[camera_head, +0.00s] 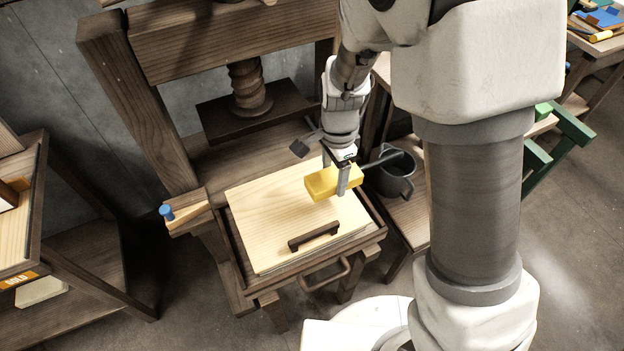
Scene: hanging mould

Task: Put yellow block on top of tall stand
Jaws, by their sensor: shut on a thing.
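The yellow block (321,184) is held in my gripper (336,179) over the right part of a pale wooden board (265,215). My gripper points down and is shut on the block, with one finger showing on its near side. The far finger is mostly hidden behind the block. I cannot tell how high the block is above the board. I cannot make out for sure which thing is the tall stand.
A dark grey mug (396,186) stands close right of the block. A blue knob (166,212) is at the left.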

